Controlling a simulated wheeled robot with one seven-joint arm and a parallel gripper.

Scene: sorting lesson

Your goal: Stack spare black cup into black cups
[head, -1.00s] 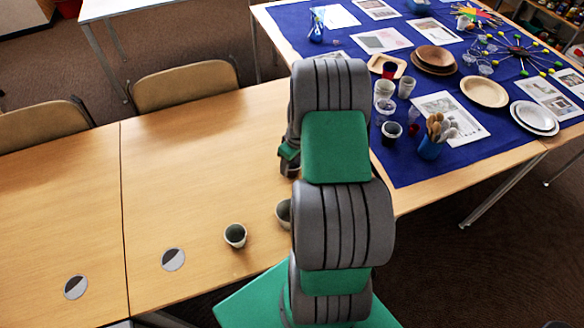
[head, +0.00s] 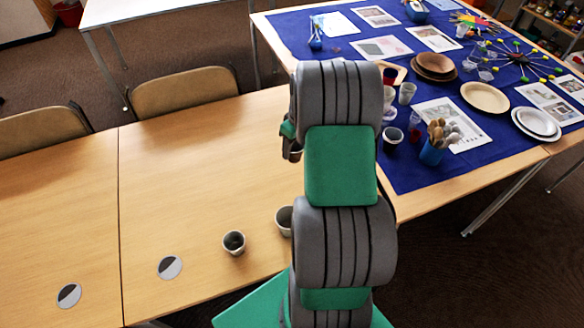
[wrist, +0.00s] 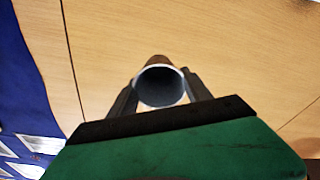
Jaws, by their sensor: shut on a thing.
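In the wrist view my gripper (wrist: 160,95) is shut on a round cup (wrist: 160,86) with a pale rim and a grey inside; its outer colour is hard to tell. In the head view my gripper (head: 291,148) shows only partly at the left of my arm, over the wooden table, and the held cup is hidden. Two cups with pale rims and dark insides stand apart on the wooden table: one cup (head: 234,242) in the open, another cup (head: 284,219) partly behind my arm. A dark-mouthed cup (head: 391,136) stands on the blue cloth.
Two grey-and-black discs (head: 170,267) lie on the wooden table (head: 190,180). The blue cloth (head: 405,178) holds pale cups (head: 407,93), plates (head: 485,97), a blue pot of wooden spoons (head: 432,152) and papers. Chairs (head: 185,90) stand behind. The table's middle is clear.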

